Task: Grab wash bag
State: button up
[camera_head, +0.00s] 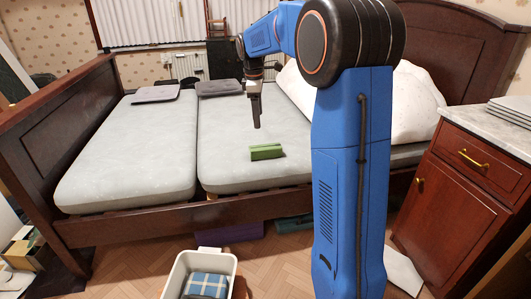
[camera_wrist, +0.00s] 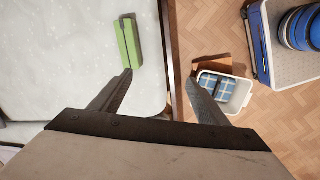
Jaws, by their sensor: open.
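A green oblong bag (camera_head: 266,152), which looks like the wash bag, lies on the near part of the right mattress. In the wrist view the green bag (camera_wrist: 128,42) has a dark strip along it and lies beyond the left fingertip. My gripper (camera_head: 257,124) points down above the bed, and its height over the bag is hard to tell. In the wrist view my gripper (camera_wrist: 160,74) is open, its two fingers wide apart with nothing between them. The bag is apart from the fingers and fully visible.
The wooden bed frame (camera_head: 165,222) runs along the near side. A white bin (camera_head: 232,265) with a blue plaid item (camera_head: 206,285) stands on the floor. A dark red cabinet (camera_head: 455,195) stands at right. Grey cushions (camera_head: 157,93) lie at the far end; the mattress around the bag is clear.

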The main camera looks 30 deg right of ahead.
jog(key=w+d+f+n+g, duration=0.1)
jog(key=w+d+f+n, duration=0.15)
jog(key=w, duration=0.25)
jog(key=w+d+f+n, duration=0.1)
jog(key=w+d+f, duration=0.3)
jog(key=w, duration=0.1)
send_near(265, 146)
jog(key=f, duration=0.6)
jog(key=shift+s+a, duration=0.1)
jog(key=shift+s, duration=0.2)
jog(key=shift+d+f, duration=0.2)
jog(key=shift+f, duration=0.7)
jog(key=shift+d+f, duration=0.2)
jog(key=shift+f, duration=0.7)
jog(key=shift+d+f, duration=0.2)
jog(key=shift+f, duration=0.65)
jog(key=c, duration=1.2)
jog(key=shift+c, duration=0.2)
